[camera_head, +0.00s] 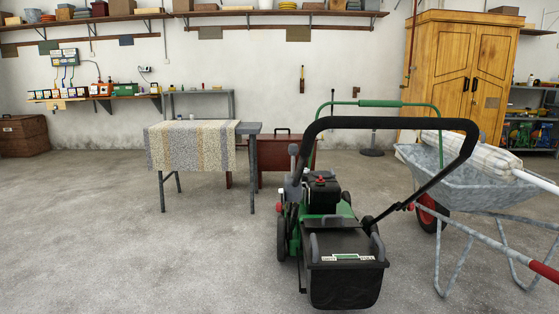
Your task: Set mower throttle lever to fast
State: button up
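A green and black mower (318,222) stands on the floor right of centre, its black grass box (345,278) facing me. Its black handlebar (395,123) loops up and to the right, with a green bar (380,103) above it. A grey lever with a rounded knob (293,150) rises at the left of the engine (322,190). A red knob (279,206) sits low on the mower's left side. I cannot tell for sure which part is the throttle lever, and no fast marking is readable. My gripper is not in view.
A grey wheelbarrow (475,185) with a rolled sack in it stands close to the mower's right. A table with a patterned cloth (190,145) and a dark red chest (270,155) are behind. The concrete floor (110,240) at left is clear.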

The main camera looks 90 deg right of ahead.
aim_at(292, 149)
jog(key=z, duration=2.5)
jog(key=i, duration=0.5)
